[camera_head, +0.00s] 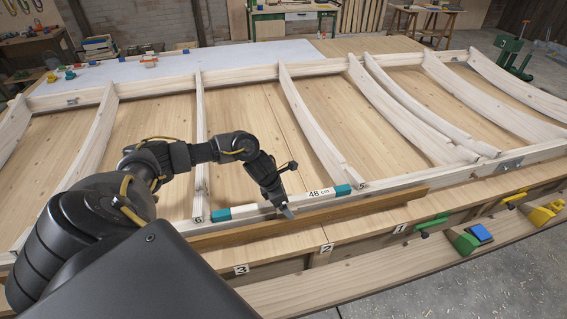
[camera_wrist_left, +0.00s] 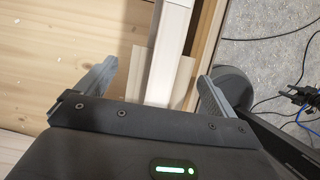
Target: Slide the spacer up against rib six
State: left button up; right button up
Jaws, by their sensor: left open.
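The spacer (camera_head: 248,210) is a pale bar with teal ends and a "48 cm" label. It lies along the near rail of the frame, between rib six (camera_head: 201,160), marked "6", and rib five (camera_head: 312,130). Its left end is close to the foot of rib six; I cannot tell whether they touch. My left gripper (camera_head: 286,211) points down at the middle of the spacer. In the left wrist view its open fingers (camera_wrist_left: 157,85) stand on either side of a pale bar (camera_wrist_left: 172,50), which I cannot surely name. My right gripper is out of view.
A brown wooden strip (camera_head: 380,204) runs along the front of the near rail. Green and yellow clamps (camera_head: 466,243) sit along the bench's front edge at right. More curved ribs (camera_head: 410,115) stand to the right. The bare boards between ribs are clear.

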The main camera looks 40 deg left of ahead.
pick_arm(q)
jog(key=shift+c, duration=0.2)
jog(key=c, duration=1.1)
jog(key=shift+s+a+f, duration=0.1)
jog(key=shift+s+a, duration=0.3)
jog(key=shift+s, duration=0.2)
jog(key=shift+c, duration=0.2)
jog(key=shift+s+a+b, duration=0.35)
jog(key=shift+s+a, duration=0.05)
jog(key=shift+s, duration=0.3)
jog(key=o, duration=1.2)
jog(key=shift+c, duration=0.2)
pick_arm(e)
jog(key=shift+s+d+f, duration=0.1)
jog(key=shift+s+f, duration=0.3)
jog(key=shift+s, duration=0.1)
pick_arm(q)
jog(key=shift+r, duration=0.2)
jog(key=b+v, duration=0.2)
jog(key=v, duration=0.7)
jog(key=shift+a+r, duration=0.1)
jog(key=shift+s+a+r, duration=0.1)
jog(key=shift+s+r, duration=0.1)
jog(key=shift+r, duration=0.45)
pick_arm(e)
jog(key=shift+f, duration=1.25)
